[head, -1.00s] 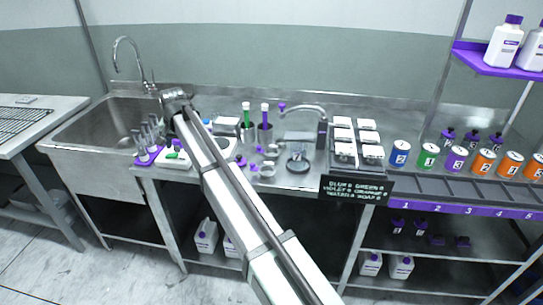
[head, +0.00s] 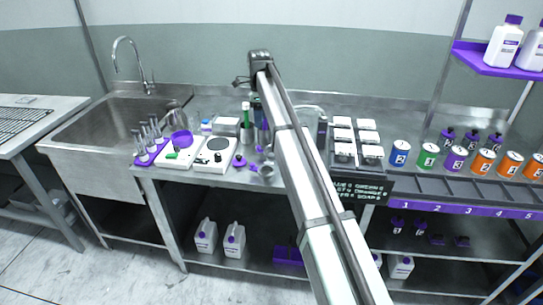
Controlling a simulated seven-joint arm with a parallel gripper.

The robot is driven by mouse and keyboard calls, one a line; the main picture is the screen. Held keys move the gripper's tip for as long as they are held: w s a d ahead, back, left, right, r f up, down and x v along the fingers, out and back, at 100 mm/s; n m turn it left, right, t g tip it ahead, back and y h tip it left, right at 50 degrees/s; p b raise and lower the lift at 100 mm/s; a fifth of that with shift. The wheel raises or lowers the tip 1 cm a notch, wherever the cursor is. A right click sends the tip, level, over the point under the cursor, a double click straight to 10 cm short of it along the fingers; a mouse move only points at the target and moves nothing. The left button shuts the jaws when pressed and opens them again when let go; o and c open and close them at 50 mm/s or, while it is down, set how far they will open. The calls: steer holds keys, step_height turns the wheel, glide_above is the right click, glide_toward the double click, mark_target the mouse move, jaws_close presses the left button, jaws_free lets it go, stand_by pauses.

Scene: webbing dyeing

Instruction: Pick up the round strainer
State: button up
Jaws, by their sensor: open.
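I cannot clearly make out which thing is the round strainer. A round purple piece (head: 181,139) lies at the white device on the left of the counter. A small silver round cup (head: 267,171) sits near the counter's front edge, left of my arm. My gripper (head: 238,83) is small and dark at the far end of my arm, above the back of the counter. It looks open and empty, apart from the things on the counter. My arm crosses the middle of the counter and hides part of it, including where a round dark dish stood.
A sink (head: 115,115) is at left. A purple rack of tubes (head: 148,143) and a white device with a round plate (head: 214,155) stand on the counter. A dark sign (head: 362,190), white-lidded boxes (head: 343,135) and numbered cans (head: 428,155) are to the right.

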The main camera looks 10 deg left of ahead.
glide_above(268, 151)
steer(key=a, duration=0.3)
step_height(268, 151, down, 8)
steer(key=shift+d+f, duration=0.1)
steer(key=shift+d, duration=0.05)
steer(key=shift+s+a+f, duration=0.1)
steer(key=shift+a+f, duration=0.05)
steer(key=shift+f, duration=1.2)
steer(key=shift+a+f, duration=0.1)
steer(key=shift+f, duration=1.2)
jaws_close()
